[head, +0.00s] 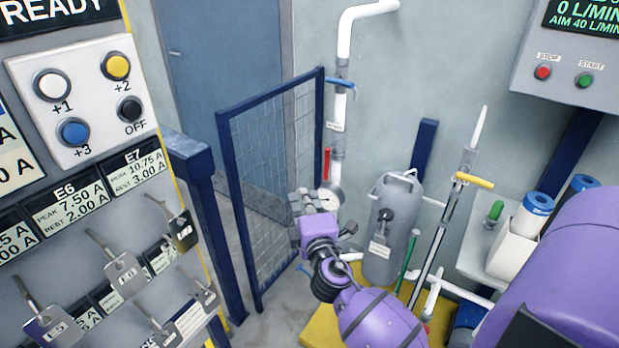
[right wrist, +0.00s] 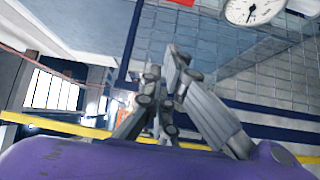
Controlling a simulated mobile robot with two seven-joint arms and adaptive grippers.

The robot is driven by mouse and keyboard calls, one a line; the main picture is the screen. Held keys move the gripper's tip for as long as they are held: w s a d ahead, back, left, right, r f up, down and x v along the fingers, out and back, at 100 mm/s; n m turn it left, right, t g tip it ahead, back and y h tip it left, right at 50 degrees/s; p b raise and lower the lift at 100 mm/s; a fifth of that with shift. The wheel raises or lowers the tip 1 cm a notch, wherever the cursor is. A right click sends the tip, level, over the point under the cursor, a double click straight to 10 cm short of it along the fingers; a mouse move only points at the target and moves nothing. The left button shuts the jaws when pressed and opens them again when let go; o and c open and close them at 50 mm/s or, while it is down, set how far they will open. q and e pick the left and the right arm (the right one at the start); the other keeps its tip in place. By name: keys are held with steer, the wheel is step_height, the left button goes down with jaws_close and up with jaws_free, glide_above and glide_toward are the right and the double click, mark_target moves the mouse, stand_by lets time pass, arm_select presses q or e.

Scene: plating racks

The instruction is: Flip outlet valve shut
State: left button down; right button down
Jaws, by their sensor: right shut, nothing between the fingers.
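Several lever valves show on the white piping in the head view. A blue lever (head: 341,82) sits high on the upright pipe, a red lever (head: 326,164) hangs upright lower down, and a yellow lever (head: 475,180) sits across the right-hand tube. Another blue lever (head: 305,269) shows low, beside my wrist. The small tags are too small to read, so I cannot tell which is the outlet valve. My right gripper (head: 309,200) is shut and empty, just in front of the mesh panel and near the gauge, below the red lever. It also shows in the right wrist view (right wrist: 172,62).
A round gauge (head: 330,198) is close to the right gripper. A blue-framed mesh panel (head: 272,170) stands left of it. A grey tank (head: 392,240) stands right of it. A switch panel (head: 90,100) with hanging tags fills the left side.

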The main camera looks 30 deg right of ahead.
mark_target(326, 164)
arm_select(q)
steer(key=shift+d, duration=0.1)
arm_select(e)
steer(key=shift+w, duration=0.1)
arm_select(q)
steer(key=shift+d+r+p, duration=0.35)
steer(key=shift+r+p, duration=0.2)
steer(key=shift+p, duration=0.2)
arm_select(e)
steer(key=w+d, duration=0.6)
steer(key=shift+w+d, duration=0.25)
steer(key=shift+w, duration=0.05)
steer(key=shift+r, duration=0.1)
